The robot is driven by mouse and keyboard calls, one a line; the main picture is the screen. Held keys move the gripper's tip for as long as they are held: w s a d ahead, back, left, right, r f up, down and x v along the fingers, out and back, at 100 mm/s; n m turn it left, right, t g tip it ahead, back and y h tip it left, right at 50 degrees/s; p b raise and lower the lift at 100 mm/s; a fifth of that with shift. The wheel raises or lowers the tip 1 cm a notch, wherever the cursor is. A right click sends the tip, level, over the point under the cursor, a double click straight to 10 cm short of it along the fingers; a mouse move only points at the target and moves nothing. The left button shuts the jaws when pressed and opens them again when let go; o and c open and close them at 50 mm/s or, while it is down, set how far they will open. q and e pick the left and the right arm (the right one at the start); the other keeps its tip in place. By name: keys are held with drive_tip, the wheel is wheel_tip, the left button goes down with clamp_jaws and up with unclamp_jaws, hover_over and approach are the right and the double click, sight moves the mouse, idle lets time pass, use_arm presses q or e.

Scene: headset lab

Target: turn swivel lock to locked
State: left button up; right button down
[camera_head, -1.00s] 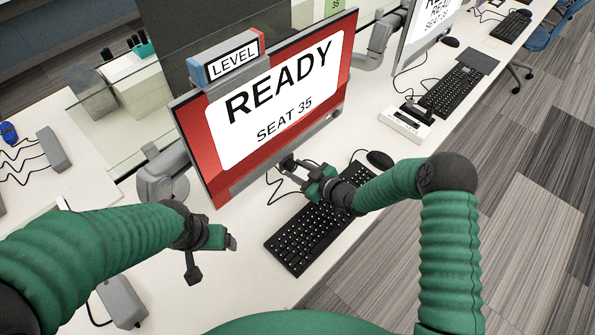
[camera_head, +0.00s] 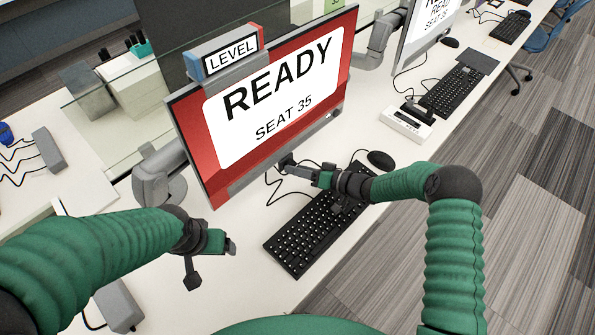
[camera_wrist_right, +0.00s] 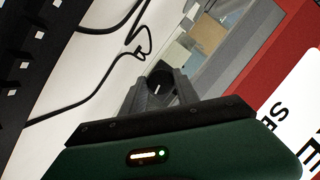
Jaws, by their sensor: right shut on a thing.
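The red-framed monitor (camera_head: 187,124) faces me in the head view, its screen reading "READY, SEAT 35". My right gripper (camera_head: 291,164) reaches to the monitor's lower edge. It is shut on a small dark part there, which looks like the swivel lock. In the right wrist view a black round knob (camera_wrist_right: 161,86) shows between the fingertips of my right gripper (camera_wrist_right: 163,84); its lock position cannot be read. My left gripper (camera_head: 212,262) is open and empty over the desk, left of the keyboard.
A black keyboard (camera_head: 300,238) lies under my right forearm, with a black mouse (camera_head: 381,160) beside it. A "LEVEL" box (camera_head: 226,58) sits on the monitor's top edge. A grey box (camera_head: 118,304) lies at the lower left.

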drive_tip(key=shift+w+d+r+m+y+b, duration=0.15)
drive_tip(key=shift+m+y+b, duration=0.1)
drive_tip(key=shift+m, duration=0.2)
drive_tip(key=shift+w+a+r+m+y+b, duration=0.15)
drive_tip(key=shift+m+y, duration=0.1)
drive_tip(key=shift+m, duration=0.2)
drive_tip(key=shift+d, duration=0.15)
drive_tip(key=c, duration=1.2)
unclamp_jaws()
drive_tip(key=shift+o, duration=1.4)
drive_tip(key=shift+f, duration=0.25)
drive_tip(key=shift+s, duration=0.1)
drive_tip(key=shift+s+d, duration=0.2)
drive_tip(key=shift+d, duration=0.15)
drive_tip(key=v, duration=1.6)
